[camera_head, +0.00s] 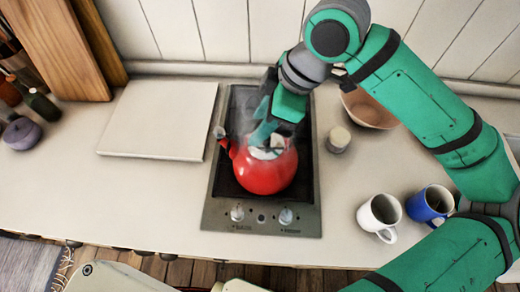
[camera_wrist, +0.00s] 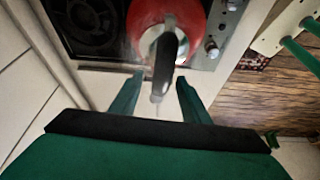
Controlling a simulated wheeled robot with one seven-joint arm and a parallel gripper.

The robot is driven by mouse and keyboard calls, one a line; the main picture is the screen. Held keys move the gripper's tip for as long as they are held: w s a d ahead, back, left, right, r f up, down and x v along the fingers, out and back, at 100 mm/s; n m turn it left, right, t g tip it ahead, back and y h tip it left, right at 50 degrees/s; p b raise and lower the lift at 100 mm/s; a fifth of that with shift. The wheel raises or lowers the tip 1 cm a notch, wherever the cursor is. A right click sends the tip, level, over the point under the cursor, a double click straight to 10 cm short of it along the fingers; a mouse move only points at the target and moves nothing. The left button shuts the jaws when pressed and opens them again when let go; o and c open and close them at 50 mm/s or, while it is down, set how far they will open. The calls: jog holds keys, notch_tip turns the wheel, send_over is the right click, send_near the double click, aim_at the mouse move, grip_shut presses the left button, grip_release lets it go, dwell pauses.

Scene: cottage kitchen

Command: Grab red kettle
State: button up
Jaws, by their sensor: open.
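The red kettle (camera_head: 266,170) stands on the dark cooktop (camera_head: 263,212), with its spout to the left and a pale lid on top. In the wrist view the red kettle (camera_wrist: 142,16) is at the top centre, and its dark handle (camera_wrist: 166,55) runs toward me between my fingers. My gripper (camera_wrist: 154,92) is open there, with one green finger on each side of the handle. In the head view my gripper (camera_head: 268,132) is right above the kettle and hides part of its top and handle. I cannot tell whether the fingers touch the handle.
A small pale jar (camera_head: 338,139) and a bowl (camera_head: 370,108) stand right of the cooktop. A white mug (camera_head: 380,215) and a blue mug (camera_head: 430,204) stand near the front right. A white board (camera_head: 160,120) lies to the left. The front left counter is clear.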

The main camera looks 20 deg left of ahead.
aim_at(251, 134)
jog(key=x, duration=0.3)
jog(key=shift+a+f, duration=0.2)
jog(key=shift+f, duration=0.05)
jog(key=shift+s+a+f, duration=0.15)
jog(key=shift+a+f, duration=0.1)
jog(key=shift+f, duration=0.15)
grip_shut()
jog(key=shift+r, duration=0.1)
dwell(0.8)
